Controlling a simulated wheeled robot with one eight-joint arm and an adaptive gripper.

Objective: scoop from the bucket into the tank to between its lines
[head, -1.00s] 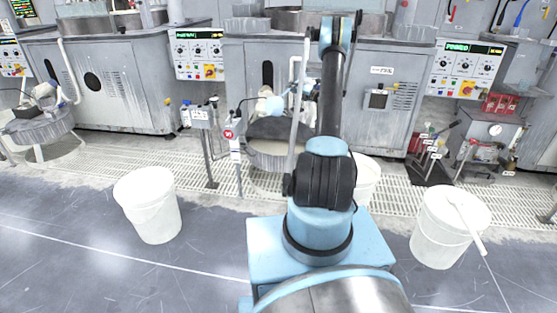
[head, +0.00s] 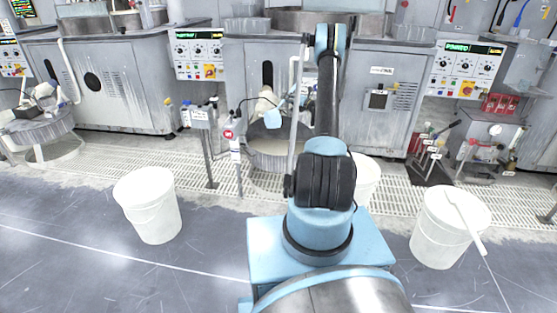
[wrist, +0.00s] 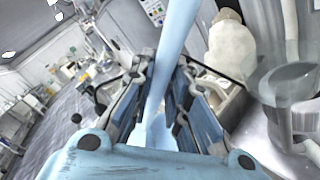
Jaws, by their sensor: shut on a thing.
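My gripper (wrist: 160,95) is shut on a light blue handle (wrist: 175,45) that runs between its fingers in the wrist view. In the head view a light blue scoop head (head: 274,118) hangs over the grey round tank (head: 262,163), behind a grey upright pipe. What the scoop holds cannot be told. The tank's level and lines are too small to read. White buckets stand on the floor: one at left (head: 150,212), one at right (head: 436,236) with a white stick across its top, and one (head: 368,180) partly hidden behind my arm.
Grey machine cabinets (head: 120,95) with control panels line the back. A post with a red round sign (head: 229,134) stands just left of the tank. A rack of tools (head: 433,165) stands at right.

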